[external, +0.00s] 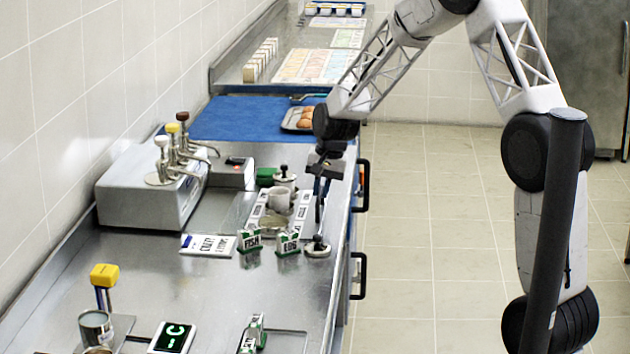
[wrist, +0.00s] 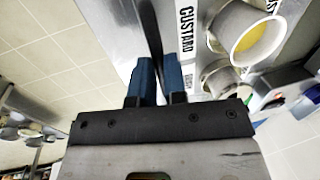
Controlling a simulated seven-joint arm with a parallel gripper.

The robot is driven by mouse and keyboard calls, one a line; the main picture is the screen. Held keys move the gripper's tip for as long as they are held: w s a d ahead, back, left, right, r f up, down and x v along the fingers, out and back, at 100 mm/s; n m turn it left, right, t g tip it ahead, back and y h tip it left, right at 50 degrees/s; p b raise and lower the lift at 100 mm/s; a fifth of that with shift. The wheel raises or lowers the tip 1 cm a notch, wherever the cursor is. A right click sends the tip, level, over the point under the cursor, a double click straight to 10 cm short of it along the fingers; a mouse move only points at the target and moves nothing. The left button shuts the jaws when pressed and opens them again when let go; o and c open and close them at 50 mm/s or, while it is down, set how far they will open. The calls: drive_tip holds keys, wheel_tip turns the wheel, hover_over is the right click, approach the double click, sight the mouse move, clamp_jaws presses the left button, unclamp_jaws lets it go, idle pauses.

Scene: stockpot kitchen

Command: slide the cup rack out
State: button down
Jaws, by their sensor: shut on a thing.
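The cup rack (external: 293,228) is a pale frame with white label strips on the steel counter, holding a light cup (external: 278,199) and a wider round vessel. In the wrist view its strip reading CUSTARD (wrist: 187,45) runs beside a cup with yellow contents (wrist: 255,40); a second cup (wrist: 225,80) sits below. My gripper (external: 319,212) points down at the rack's right side, near the counter's front edge.
A lid with a black knob (external: 317,247) lies just in front of my fingers. Green FISH (external: 249,240) and EGG (external: 288,244) signs stand before the rack. A pump dispenser (external: 155,195) stands left. Black handles (external: 360,275) stick out from the counter front.

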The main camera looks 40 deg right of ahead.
drive_tip(key=c, duration=1.2)
unclamp_jaws()
drive_tip(key=shift+o, duration=0.2)
drive_tip(key=shift+r, duration=0.1)
wheel_tip(320, 180, up, 8)
drive_tip(key=s+d, duration=0.1)
drive_tip(key=shift+f, duration=0.25)
